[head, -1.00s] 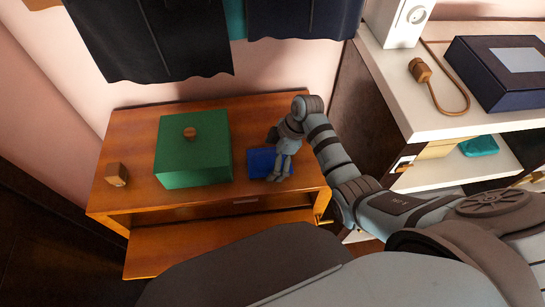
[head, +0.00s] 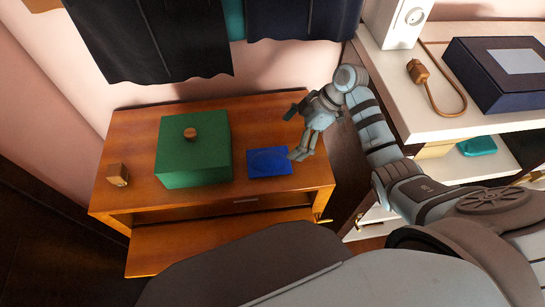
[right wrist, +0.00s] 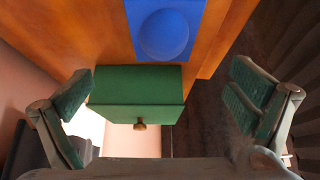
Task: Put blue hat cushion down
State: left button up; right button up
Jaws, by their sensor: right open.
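The blue hat cushion (head: 269,161) lies flat on the wooden cabinet top, right of the green box, in the head view. It also shows at the top of the right wrist view (right wrist: 165,35), with a round raised shape on it. My right gripper (head: 300,155) is beside the cushion's right edge in the head view, raised and apart from it. My left gripper is in neither view.
The green box (head: 193,155) with a wooden knob stands on the wooden cabinet (head: 135,130). Dark garments (head: 150,40) hang above. A white shelf unit (head: 400,90) with a dark blue box (head: 500,72) stands at right.

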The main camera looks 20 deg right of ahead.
jog(key=x, duration=1.1)
jog(key=shift+s+d+f, duration=0.2)
jog(key=shift+s+f, duration=0.05)
jog(key=shift+s, duration=0.1)
jog(key=c, duration=1.2)
jog(key=shift+r, duration=0.1)
notch_tip(320, 180, up, 19)
jog(key=p, duration=0.2)
jog(key=b, duration=0.6)
send_over(272, 158)
notch_tip(272, 158, down, 4)
jog(key=shift+w+p, duration=0.1)
jog(key=shift+p, duration=0.3)
